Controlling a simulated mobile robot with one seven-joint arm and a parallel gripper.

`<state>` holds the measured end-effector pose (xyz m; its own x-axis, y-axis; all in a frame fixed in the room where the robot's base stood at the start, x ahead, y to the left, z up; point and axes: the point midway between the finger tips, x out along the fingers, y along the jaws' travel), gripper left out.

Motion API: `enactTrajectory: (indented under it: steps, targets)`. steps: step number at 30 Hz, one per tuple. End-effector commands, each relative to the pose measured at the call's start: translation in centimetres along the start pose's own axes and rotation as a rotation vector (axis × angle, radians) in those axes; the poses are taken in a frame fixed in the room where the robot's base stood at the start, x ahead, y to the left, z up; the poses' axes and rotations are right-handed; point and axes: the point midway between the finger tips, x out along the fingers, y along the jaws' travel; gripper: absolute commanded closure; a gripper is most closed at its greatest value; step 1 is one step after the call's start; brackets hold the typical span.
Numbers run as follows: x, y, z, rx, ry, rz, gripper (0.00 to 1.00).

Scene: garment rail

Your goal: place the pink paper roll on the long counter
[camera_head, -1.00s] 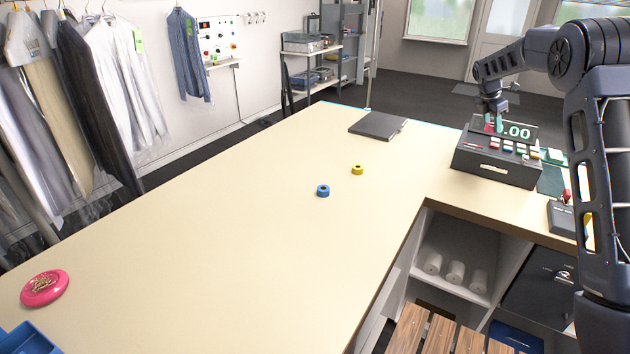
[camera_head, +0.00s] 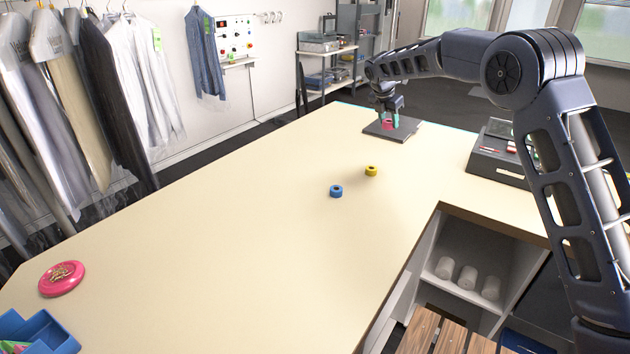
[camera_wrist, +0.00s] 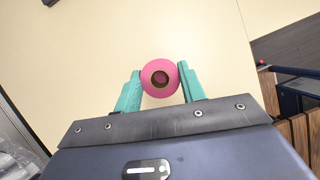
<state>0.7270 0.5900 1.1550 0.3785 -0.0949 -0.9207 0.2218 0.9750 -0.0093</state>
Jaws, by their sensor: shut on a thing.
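The pink paper roll (camera_wrist: 147,78) is between the two teal fingers of my gripper (camera_wrist: 160,88) in the wrist view, its hollow core facing the camera. My gripper is shut on it. In the head view my gripper (camera_head: 389,124) is at the far end of the long counter (camera_head: 230,220), in front of or over a dark flat pad (camera_head: 408,131); the pink roll (camera_head: 387,125) shows small between the fingers. The gap between roll and counter cannot be told exactly. In the wrist view the pale counter top (camera_wrist: 90,40) fills the area beyond the roll.
A blue roll (camera_head: 336,191) and a yellow roll (camera_head: 371,171) stand mid-counter. A pink round dish (camera_head: 62,279) and a blue bin (camera_head: 38,332) are at the near left. The cash register (camera_head: 497,160) is at the right, partly behind my arm.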

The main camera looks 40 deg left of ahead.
Motion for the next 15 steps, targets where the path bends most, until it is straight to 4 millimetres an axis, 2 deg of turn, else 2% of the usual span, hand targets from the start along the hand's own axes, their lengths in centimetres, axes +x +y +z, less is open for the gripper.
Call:
enactTrajectory:
  steps: [1,6,15]
  targets:
    - [-0.8,1.3,-1.9,-0.027,0.0,0.013,0.82]
    - [-3.5,5.0,-7.9,-0.112,0.001,0.051,0.82]
    - [-8.2,10.1,-19.0,-0.26,0.003,0.116,0.82]
